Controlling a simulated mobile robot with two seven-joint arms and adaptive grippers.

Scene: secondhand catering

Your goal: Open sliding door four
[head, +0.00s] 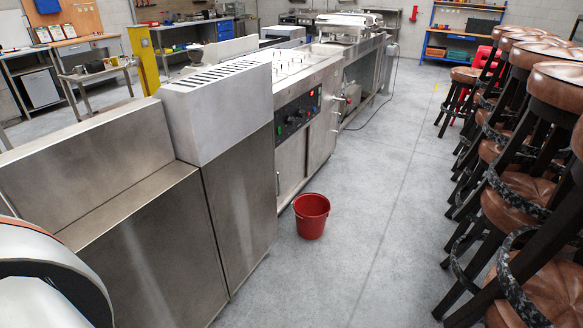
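No label marks sliding door four, so I cannot tell which door it is. A row of stainless steel catering units runs from the near left to the far middle in the head view. Below the control panel (297,115) of one unit are steel front doors, a nearer one (290,163) with a small handle (277,184) and a farther one (322,137). They look shut. Nearer are plain steel fronts, a tall one (240,205) and a low wide one (150,255). Neither of my grippers is in view.
A red bucket (311,217) stands on the floor close to the units. Stacked brown-seated stools (515,205) line the right side. A white and orange rounded part fills the bottom left corner.

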